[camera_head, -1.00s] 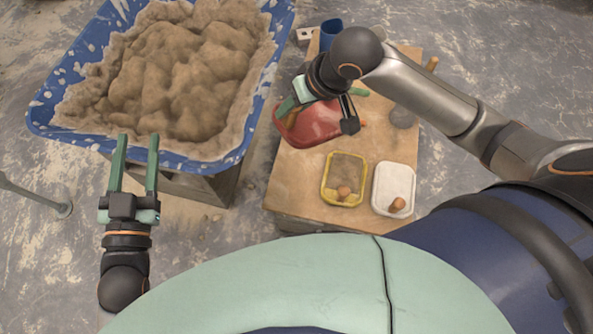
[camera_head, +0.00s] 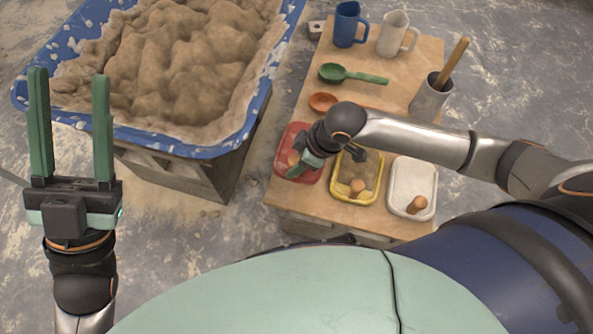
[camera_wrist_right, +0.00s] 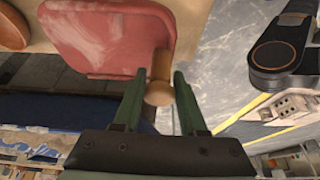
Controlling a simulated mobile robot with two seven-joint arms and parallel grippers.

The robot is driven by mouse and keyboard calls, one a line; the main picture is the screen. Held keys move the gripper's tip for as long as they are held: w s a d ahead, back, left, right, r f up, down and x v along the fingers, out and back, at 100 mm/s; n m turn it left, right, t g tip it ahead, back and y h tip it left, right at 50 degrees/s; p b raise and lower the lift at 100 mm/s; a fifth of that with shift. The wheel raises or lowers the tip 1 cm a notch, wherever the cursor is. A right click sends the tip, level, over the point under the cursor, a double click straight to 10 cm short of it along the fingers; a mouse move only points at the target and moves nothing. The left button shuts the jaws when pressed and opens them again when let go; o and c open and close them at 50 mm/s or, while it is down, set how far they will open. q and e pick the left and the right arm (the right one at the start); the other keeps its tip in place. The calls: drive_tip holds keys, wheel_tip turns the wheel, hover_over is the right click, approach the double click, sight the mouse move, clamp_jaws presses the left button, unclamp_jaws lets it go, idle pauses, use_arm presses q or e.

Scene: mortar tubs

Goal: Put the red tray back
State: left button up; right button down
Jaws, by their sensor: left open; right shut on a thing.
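The red tray (camera_head: 284,140) is at the left end of the row beside the yellow tray (camera_head: 368,194) and the white tray (camera_head: 390,195) at the table's near side. My right gripper (camera_head: 312,165) is over its right part, hiding some of it. In the right wrist view the red tray (camera_wrist_right: 105,38) has a round wooden handle (camera_wrist_right: 160,75) between the fingers of my right gripper (camera_wrist_right: 157,88), which is shut on it. I cannot tell if the tray rests fully on the table. My left gripper (camera_head: 70,80) is open and empty at the far left.
A blue mortar tub (camera_head: 215,150) stands to the left.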

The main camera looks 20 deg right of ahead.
sight(285, 158)
wheel_tip(285, 158, down, 5)
drive_tip(key=shift+r+b, duration=0.2)
drive_tip(key=shift+b, duration=0.8)
drive_tip(key=shift+c, duration=2.3)
unclamp_jaws()
drive_tip(key=shift+r, duration=0.1)
